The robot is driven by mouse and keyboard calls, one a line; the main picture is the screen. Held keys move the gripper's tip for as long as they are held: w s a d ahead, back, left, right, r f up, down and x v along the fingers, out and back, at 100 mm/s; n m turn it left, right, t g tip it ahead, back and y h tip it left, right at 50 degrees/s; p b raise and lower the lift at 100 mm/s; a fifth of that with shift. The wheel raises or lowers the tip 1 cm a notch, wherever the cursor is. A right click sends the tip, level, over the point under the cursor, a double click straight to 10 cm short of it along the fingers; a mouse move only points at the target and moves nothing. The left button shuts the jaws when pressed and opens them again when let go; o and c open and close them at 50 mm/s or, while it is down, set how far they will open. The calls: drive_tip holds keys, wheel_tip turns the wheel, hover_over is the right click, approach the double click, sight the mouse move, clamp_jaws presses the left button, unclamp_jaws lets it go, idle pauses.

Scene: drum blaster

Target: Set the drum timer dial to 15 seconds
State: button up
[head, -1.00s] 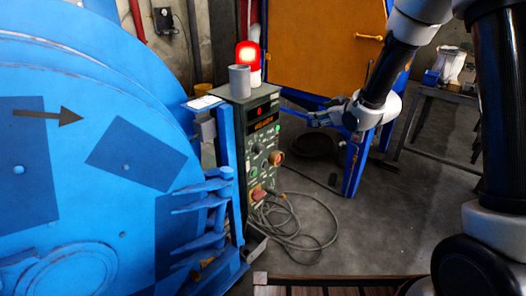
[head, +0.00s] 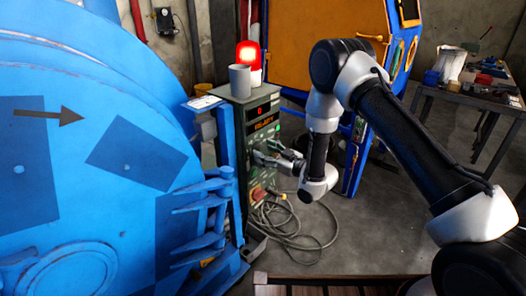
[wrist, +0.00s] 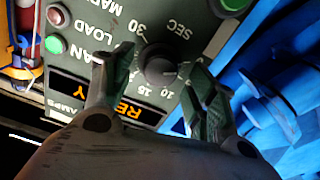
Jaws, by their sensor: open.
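The timer dial (wrist: 160,67) is a dark round knob on the green control panel in the wrist view. Its printed scale shows 30, SEC, 15 and 10, tilted nearly upside down. A pale mark shows on the knob's right side, but I cannot read its setting for certain. My gripper (wrist: 160,64) is open, with one finger on each side of the dial. I cannot tell whether they touch it. In the head view my gripper (head: 268,156) is at the front of the control box (head: 236,150), hiding the dial.
The large blue drum (head: 80,220) fills the left. A lit red beacon (head: 248,55) and a grey cup (head: 239,80) stand on the box. Cables (head: 290,235) lie on the floor below. A blue-and-orange cabinet (head: 290,45) stands behind, and a cluttered table (head: 470,95) is at right.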

drive_tip(key=shift+x, duration=0.8)
drive_tip(key=c, duration=1)
